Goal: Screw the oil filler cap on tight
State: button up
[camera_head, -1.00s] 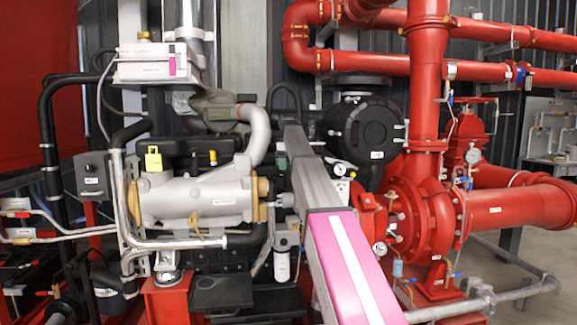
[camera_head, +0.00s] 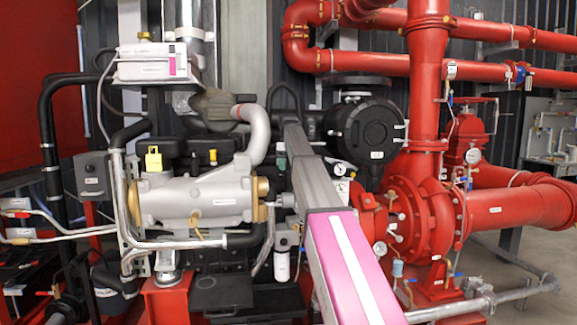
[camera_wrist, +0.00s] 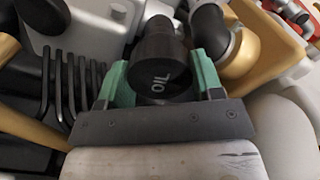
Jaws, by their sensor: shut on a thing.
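The oil filler cap (camera_wrist: 165,75) is round and black with the word OIL on its top. In the wrist view it sits between the two green fingers of my gripper (camera_wrist: 161,82), which is shut on it from both sides. A narrower black cylindrical part (camera_wrist: 160,27) shows just beyond the cap. The cap's lower side and the seat under it are hidden, so I cannot tell how far it is screwed down. In the head view my arm reaches to the engine (camera_head: 200,195), and the cap cannot be made out there.
A red pump (camera_head: 425,215) and pipes fill the right side. Room around my gripper is tight.

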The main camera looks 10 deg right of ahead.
jog(key=m, duration=0.4)
jog(key=shift+r, duration=0.1)
jog(key=shift+m, duration=1.9)
jog(key=shift+m, duration=1.7)
jog(key=o, duration=1.3)
jog(key=shift+s, duration=0.1)
jog(key=shift+c, duration=0.3)
